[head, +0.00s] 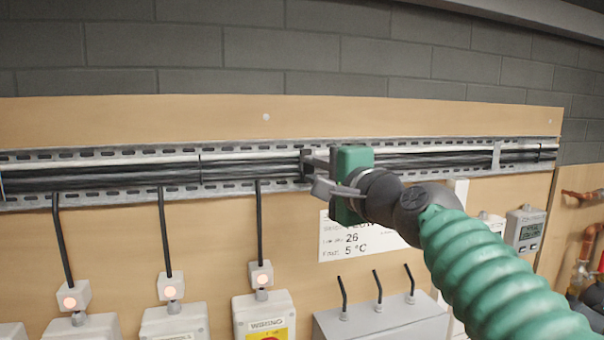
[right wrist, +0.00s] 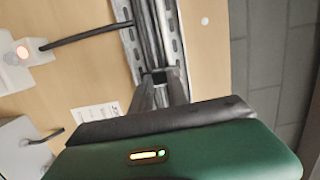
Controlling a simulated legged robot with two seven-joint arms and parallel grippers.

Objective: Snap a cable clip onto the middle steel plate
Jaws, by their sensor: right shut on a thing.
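My right gripper (head: 318,174) is at the long steel cable tray (head: 100,204), near the middle of the wall board. Its jaws are shut on a small dark piece, seemingly the cable clip (head: 305,160), which lies against the black cables in the tray. In the right wrist view the fingers (right wrist: 163,85) reach to the tray and the clip shows only as a dark shape between their tips. Whether the clip is seated cannot be told. The middle steel plate cannot be made out behind the gripper. A pale steel plate (head: 496,155) crosses the tray at the right. My left gripper is not in view.
Black cables (head: 90,178) run along the tray. Thin black leads drop to small boxes with lit lamps (head: 172,288). A white label (head: 345,245) and a grey box (head: 380,322) are below the gripper. Copper pipes (head: 588,240) are at far right.

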